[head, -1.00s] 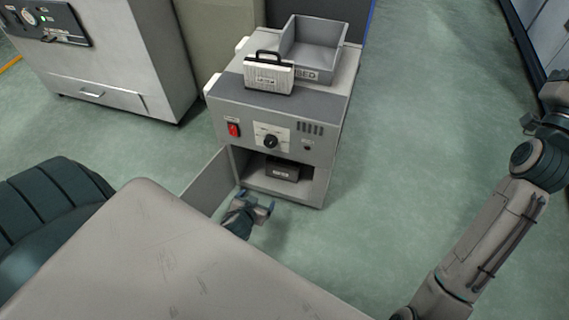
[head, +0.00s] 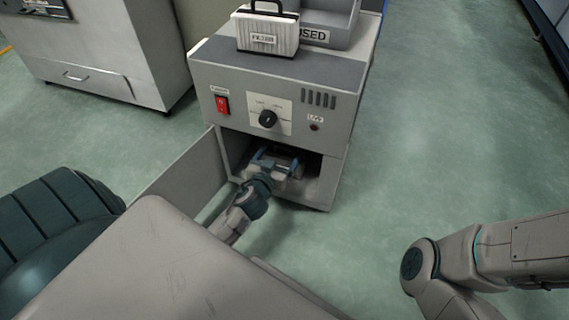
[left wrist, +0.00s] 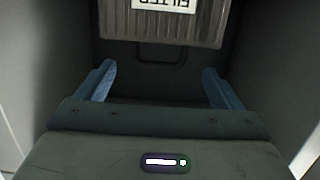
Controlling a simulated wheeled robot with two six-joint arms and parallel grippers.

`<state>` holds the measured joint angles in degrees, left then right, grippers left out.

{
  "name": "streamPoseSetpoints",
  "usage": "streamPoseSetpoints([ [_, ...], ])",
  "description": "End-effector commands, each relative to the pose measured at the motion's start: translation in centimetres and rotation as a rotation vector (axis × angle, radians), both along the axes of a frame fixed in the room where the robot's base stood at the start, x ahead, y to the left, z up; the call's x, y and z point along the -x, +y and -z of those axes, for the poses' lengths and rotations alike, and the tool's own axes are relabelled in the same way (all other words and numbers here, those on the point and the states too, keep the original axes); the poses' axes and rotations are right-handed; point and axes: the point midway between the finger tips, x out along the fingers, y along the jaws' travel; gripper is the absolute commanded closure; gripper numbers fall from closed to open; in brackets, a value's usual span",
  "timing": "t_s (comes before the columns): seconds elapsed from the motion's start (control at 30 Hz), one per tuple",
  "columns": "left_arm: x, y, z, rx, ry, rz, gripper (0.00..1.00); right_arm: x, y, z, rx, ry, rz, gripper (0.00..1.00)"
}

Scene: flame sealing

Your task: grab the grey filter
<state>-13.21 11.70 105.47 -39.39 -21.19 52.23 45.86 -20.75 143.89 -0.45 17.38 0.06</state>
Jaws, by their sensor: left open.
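The grey filter (left wrist: 178,32) is inside the machine's lower compartment. In the left wrist view it shows at the top, dark and ribbed, with an upside-down white label and a thin handle below it. My left gripper (head: 277,160) is inside the compartment opening in the head view and mostly covers the filter there. In the left wrist view the gripper (left wrist: 158,70) is open, its blue fingers apart on either side of the handle. The fingertips stop short of the filter body; no contact shows. My right gripper is outside the views.
The grey machine (head: 280,80) has its compartment door (head: 185,185) swung open to the left. A white filter (head: 267,36) and a grey bin marked USED (head: 325,38) stand on top. Compartment walls are close on both sides. Floor to the right is clear.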

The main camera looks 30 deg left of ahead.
Motion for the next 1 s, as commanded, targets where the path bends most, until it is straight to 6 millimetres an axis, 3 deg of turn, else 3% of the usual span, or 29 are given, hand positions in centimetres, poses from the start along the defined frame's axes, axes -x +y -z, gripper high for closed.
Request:
streamPoseSetpoints([
  [0.23,-2.1,0.5,0.7,-0.001,0.001,-0.001,0.12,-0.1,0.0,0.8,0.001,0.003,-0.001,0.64],
  [0.53,-6.0,1.3,1.8,-0.001,0.0,0.0,0.12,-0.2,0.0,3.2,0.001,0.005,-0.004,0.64],
  [0.87,-6.8,1.5,1.7,-0.001,0.002,0.001,0.12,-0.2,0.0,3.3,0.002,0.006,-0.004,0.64],
  [1.0,-6.8,1.4,1.8,0.0,0.003,0.001,0.36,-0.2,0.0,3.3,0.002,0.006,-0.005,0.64],
])
